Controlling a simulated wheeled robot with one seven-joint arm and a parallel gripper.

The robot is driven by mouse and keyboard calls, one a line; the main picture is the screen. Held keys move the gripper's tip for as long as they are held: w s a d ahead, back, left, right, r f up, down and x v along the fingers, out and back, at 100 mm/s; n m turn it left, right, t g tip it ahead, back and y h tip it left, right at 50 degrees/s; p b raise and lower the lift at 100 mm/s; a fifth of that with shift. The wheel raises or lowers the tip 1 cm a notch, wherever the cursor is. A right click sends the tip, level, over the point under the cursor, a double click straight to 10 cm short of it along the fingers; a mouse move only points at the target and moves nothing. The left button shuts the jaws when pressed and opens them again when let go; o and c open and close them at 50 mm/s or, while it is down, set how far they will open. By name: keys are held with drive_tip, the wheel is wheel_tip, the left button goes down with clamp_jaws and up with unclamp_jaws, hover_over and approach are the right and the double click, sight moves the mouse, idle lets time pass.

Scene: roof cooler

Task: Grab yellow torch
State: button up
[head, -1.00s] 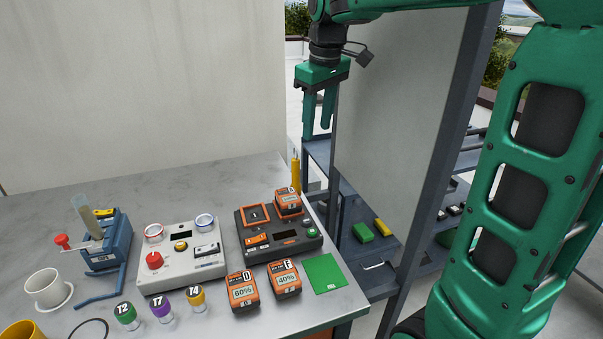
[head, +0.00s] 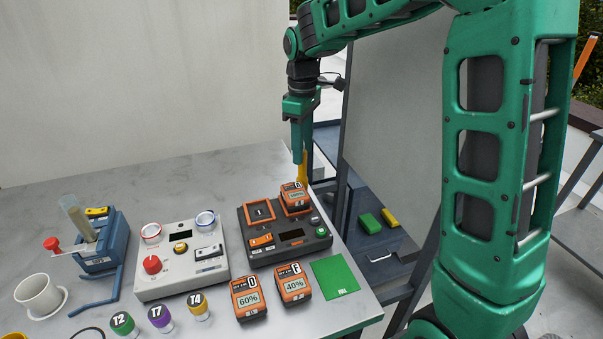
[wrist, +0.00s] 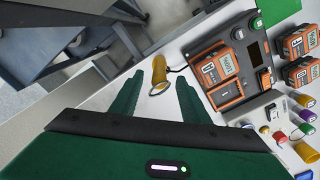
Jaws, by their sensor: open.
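The yellow torch (head: 303,168) stands at the far right edge of the table, behind the charger, partly hidden by my gripper in the head view. It also shows in the wrist view (wrist: 159,72), beyond and between my fingertips, with its ring-like end toward me. A dark cord or loop runs from it toward the charger. My gripper (head: 299,158) points down over the torch. In the wrist view my gripper (wrist: 157,82) is open, its two green fingers on either side of the torch's line, with nothing held.
A dark charger (head: 262,238) with an orange battery (head: 295,199) stands close by the torch. A grey control box (head: 178,262), loose batteries (head: 248,298) and a green pad (head: 335,277) lie nearer. A shelf (head: 385,262) and upright panel (head: 392,130) are on the right.

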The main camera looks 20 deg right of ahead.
sight(303, 166)
drive_tip(key=shift+w+f, duration=0.1)
drive_tip(key=shift+f, duration=3.15)
drive_tip(key=shift+c, duration=0.7)
clamp_jaws()
